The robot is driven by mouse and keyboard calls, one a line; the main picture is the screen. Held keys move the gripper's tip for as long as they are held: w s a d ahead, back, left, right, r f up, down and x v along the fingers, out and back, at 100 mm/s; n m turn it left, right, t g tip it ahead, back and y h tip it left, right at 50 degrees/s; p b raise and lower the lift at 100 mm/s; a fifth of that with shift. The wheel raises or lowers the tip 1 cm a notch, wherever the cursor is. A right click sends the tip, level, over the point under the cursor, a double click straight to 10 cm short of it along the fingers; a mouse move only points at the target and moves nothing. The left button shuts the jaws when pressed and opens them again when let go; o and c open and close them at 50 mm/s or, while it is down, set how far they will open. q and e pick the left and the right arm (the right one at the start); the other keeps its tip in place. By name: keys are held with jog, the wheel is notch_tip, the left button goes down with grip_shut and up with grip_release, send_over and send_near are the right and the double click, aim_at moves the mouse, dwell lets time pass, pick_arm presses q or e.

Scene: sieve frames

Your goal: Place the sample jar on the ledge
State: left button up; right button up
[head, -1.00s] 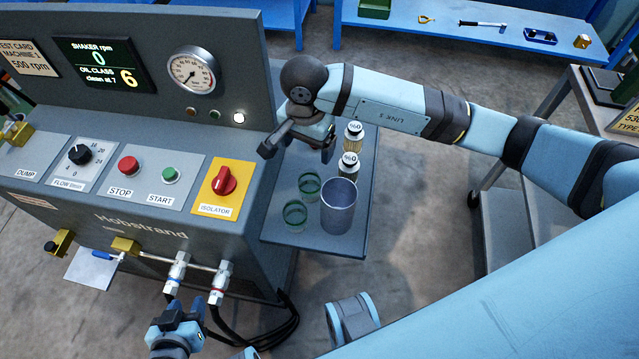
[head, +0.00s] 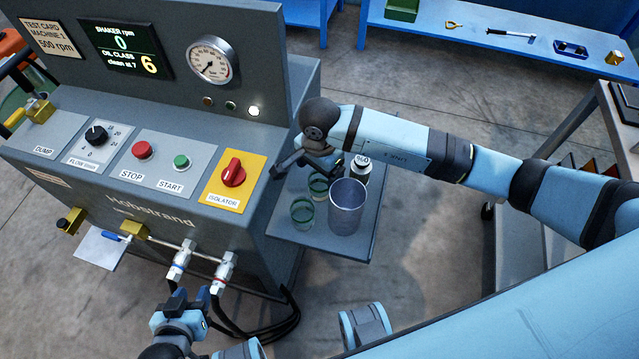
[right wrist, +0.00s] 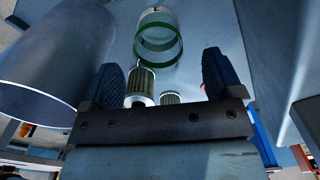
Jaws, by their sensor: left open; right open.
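The front jar (head: 302,213) is in full view. In the right wrist view, green-rimmed glass (right wrist: 158,38) lies ahead, beyond the spread fingers of my right gripper (right wrist: 160,78). My left gripper (head: 190,299) is open and empty, low in front of the machine.
A grey cylindrical cup (head: 347,207) stands close to the right of the jars. It looms at left in the right wrist view (right wrist: 45,65). A filter cartridge labelled 960 (head: 360,169) stands behind it. The machine panel (head: 230,185) borders the ledge on the left.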

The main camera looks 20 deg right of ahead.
aim_at(319, 177)
notch_tip(319, 177, down, 4)
jog(key=shift+s+f, duration=0.1)
jog(key=shift+f, duration=0.05)
jog(key=c, duration=1.1)
pick_arm(q)
jog(key=shift+a, duration=0.15)
pick_arm(e)
jog(key=shift+r, duration=0.65)
notch_tip(319, 177, up, 19)
jog(key=w+d+n, duration=0.9)
jog(key=d+n, duration=0.1)
jog(key=n, duration=0.2)
pick_arm(q)
notch_tip(319, 177, up, 14)
jog(key=p, duration=1.6)
jog(key=shift+s+a+m+t+p, duration=0.3)
jog(key=shift+s+a, duration=0.15)
pick_arm(e)
jog(key=s+r, duration=1)
jog(key=r, duration=0.2)
jog(key=shift+s+a+r, duration=0.15)
jog(key=shift+s+r, duration=0.05)
jog(key=shift+s, duration=0.1)
